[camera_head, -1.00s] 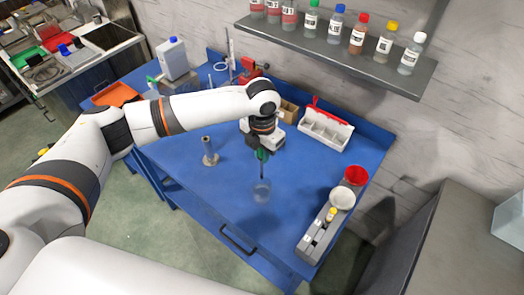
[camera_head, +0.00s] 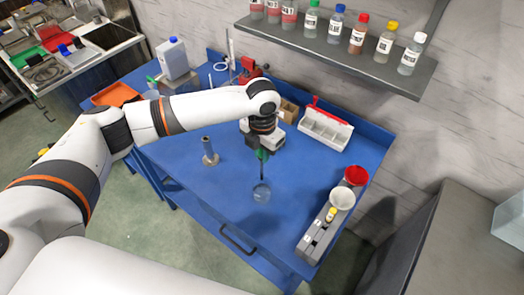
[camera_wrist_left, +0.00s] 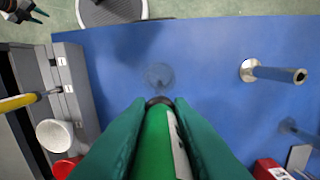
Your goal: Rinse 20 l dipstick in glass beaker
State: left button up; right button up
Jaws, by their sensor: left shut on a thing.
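My left gripper (camera_head: 262,150) is shut on the green handle of the dipstick (camera_wrist_left: 155,145), which also shows below the gripper in the head view (camera_head: 263,156). The dipstick's thin dark shaft points down, nearly upright. The clear glass beaker (camera_head: 261,193) stands on the blue table under it. The shaft's lower end reaches the beaker's mouth in the head view; how deep it goes I cannot tell. In the left wrist view the beaker (camera_wrist_left: 159,76) is a faint ring just past the handle. My right gripper (camera_wrist_left: 36,15) shows small at that view's top left corner, away from the table.
A grey metal post on a round base (camera_head: 209,152) stands left of the beaker. A grey rack (camera_head: 318,234) with a yellow-handled tool, a white cup and a red cup (camera_head: 355,176) is at the right. A white divided bin (camera_head: 326,130) stands behind. The table (camera_head: 200,185) is clear around the beaker.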

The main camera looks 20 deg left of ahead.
pick_arm(q)
jog(key=shift+r, duration=1.5)
